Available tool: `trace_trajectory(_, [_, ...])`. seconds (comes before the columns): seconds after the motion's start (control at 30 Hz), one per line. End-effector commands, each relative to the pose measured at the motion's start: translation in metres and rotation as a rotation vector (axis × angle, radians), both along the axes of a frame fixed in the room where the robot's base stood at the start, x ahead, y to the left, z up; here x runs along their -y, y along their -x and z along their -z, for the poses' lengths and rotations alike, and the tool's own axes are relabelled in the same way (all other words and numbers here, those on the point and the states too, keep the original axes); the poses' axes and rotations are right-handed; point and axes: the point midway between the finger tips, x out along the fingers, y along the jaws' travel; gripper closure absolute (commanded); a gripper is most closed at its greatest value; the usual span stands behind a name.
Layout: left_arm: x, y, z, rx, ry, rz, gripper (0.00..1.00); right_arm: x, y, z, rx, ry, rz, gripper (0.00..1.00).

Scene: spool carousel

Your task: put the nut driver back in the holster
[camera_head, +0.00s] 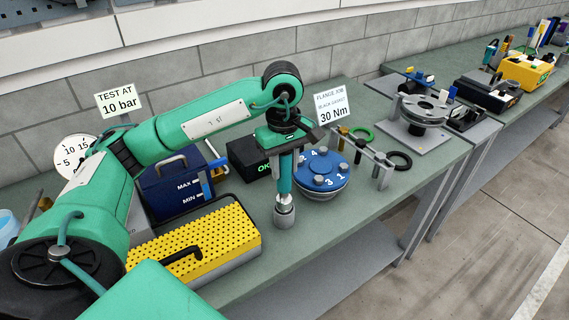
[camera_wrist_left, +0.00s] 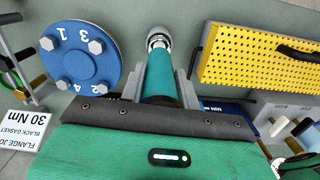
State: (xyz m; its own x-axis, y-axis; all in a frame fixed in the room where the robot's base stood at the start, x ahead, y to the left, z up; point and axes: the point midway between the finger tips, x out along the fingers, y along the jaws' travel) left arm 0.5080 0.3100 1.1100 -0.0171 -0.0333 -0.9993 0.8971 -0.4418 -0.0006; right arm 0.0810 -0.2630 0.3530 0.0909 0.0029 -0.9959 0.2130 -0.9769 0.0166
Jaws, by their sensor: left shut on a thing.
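My left gripper (camera_head: 286,148) is shut on the teal handle of the nut driver (camera_head: 285,178) and holds it upright, metal end down, over the green bench. In the left wrist view the nut driver (camera_wrist_left: 158,75) lies between the two grey fingers of my left gripper (camera_wrist_left: 159,90). A grey metal cylinder (camera_head: 284,215) shows at its lower end. I cannot tell whether this is the driver's own socket or the holster around it. Elsewhere I cannot clearly make out a holster. My right gripper is not in view.
A blue flange (camera_head: 325,168) with several numbered bolts stands close right of the driver. A yellow perforated case (camera_head: 215,235) lies close left, with a blue box (camera_head: 175,185) behind it. A rack with rings (camera_head: 382,165) stands further right. Bench in front of the driver is clear.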

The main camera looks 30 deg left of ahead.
Motion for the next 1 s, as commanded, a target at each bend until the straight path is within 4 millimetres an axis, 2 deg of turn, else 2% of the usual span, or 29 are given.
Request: trace_trajectory(1.0, [0.000,0.000,0.025,0.002,0.000,0.000,0.98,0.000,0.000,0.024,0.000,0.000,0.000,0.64])
